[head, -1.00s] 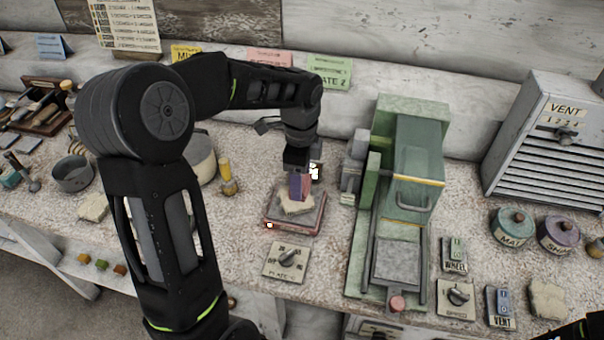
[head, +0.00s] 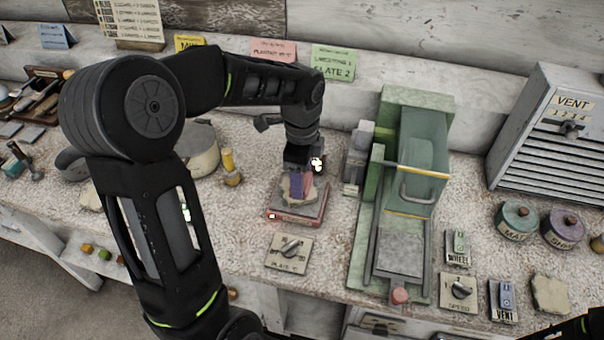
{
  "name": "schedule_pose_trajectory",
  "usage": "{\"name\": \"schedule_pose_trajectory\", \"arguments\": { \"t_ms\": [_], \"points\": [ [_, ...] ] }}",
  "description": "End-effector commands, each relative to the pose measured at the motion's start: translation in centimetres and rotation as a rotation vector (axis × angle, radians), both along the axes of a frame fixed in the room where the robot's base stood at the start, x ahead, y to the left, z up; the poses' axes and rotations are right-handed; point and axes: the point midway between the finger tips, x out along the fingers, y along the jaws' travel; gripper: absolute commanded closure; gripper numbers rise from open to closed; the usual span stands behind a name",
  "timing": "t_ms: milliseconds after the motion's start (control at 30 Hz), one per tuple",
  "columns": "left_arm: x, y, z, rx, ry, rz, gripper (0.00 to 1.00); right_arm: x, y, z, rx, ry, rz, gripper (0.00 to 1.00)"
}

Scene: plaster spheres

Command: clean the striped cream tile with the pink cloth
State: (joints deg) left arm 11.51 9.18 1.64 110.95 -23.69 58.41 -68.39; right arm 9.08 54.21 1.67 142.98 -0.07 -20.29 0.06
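My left gripper (head: 299,172) points down over the square plate at the middle of the bench. It is shut on a small upright pink and purplish piece (head: 297,185), which I take to be the pink cloth. The lower end of the cloth is against or just above a cream, uneven-edged slab (head: 285,190) lying on the plate, probably the tile. Contact is hard to tell, and no stripes can be made out at this size. The gripper and cloth hide part of the slab. My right gripper is out of view.
The slab lies on a dark, red-edged plate (head: 298,219) with a knob panel (head: 289,253) in front. A green machine (head: 390,290) stands close on the right. A yellow-handled tool (head: 230,168) and a round pot (head: 200,150) are to the left. Lidded jars (head: 518,222) are far right.

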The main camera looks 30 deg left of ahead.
Motion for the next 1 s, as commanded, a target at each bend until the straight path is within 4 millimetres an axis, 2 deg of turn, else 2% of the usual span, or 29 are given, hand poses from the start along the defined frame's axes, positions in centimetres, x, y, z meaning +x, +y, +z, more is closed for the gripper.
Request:
{"name": "schedule_pose_trajectory", "arguments": {
  "t_ms": [433,833,1000],
  "points": [
    [1.8,0.7,0.0,-0.001,0.005,0.001,0.70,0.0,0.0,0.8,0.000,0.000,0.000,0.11],
    [2.2,0.8,0.1,-0.001,0.003,0.000,0.70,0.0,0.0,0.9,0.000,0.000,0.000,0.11],
    [3.2,1.1,0.1,-0.001,0.004,0.001,0.70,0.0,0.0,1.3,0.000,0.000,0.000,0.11]
  ]
}}
